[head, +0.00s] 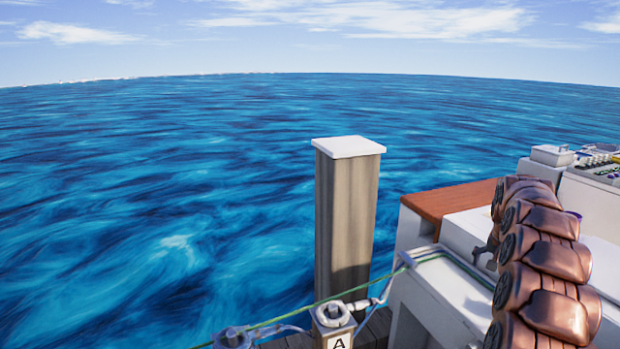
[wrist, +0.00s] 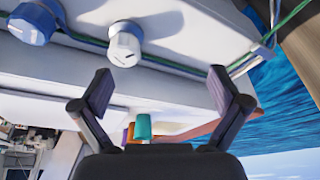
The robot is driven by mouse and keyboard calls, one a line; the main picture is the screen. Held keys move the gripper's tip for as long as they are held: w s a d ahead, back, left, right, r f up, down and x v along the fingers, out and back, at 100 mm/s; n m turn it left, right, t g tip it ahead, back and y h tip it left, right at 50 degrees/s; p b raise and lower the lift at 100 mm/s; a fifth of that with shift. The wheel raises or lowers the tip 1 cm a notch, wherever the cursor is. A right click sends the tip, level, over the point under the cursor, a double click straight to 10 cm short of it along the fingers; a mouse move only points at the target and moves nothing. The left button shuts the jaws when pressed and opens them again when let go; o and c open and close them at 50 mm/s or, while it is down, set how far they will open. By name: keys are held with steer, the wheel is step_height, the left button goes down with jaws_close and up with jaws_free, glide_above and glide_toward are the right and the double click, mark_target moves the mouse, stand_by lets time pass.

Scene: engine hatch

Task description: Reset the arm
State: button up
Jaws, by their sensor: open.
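My gripper (wrist: 165,95) is open in the wrist view, its two dark fingers spread wide with nothing between the pads. Behind the gap are white boat surfaces. My copper-coloured arm (head: 545,262) stands at the right side of the head view; its gripper end cannot be seen there. A white knob-like fitting (wrist: 125,43) and a blue one (wrist: 33,22) show at the top left of the wrist view, apart from the fingers.
A wooden post (head: 346,215) with a white cap stands beside the white boat (head: 440,300). A green line (head: 330,299) runs past a ring. A control panel (head: 602,163) is at the far right. Small teal and orange items (wrist: 143,125) show beyond my gripper. Open water fills the left.

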steer(key=s+a+r+n+g+y+p, duration=0.1)
steer(key=s+a+r+n, duration=0.1)
steer(key=s+a+r, duration=0.5)
steer(key=s+a+n+p, duration=0.2)
steer(key=s+a, duration=0.2)
steer(key=a, duration=0.7)
steer(key=s+a+r+n+g+y+p, duration=0.1)
steer(key=s+a+r, duration=0.4)
steer(key=a, duration=0.4)
steer(key=s+a+n+p, duration=0.1)
steer(key=s+a, duration=0.2)
steer(key=s, duration=0.7)
steer(key=s+a+f+n+g+p, duration=0.1)
steer(key=s+a, duration=0.3)
steer(key=s, duration=0.6)
steer(key=s+a+f+n+g+p, duration=0.1)
steer(key=s+a+n+p, duration=0.1)
steer(key=s, duration=0.9)
steer(key=shift+a, duration=0.75)
steer(key=shift+f, duration=0.1)
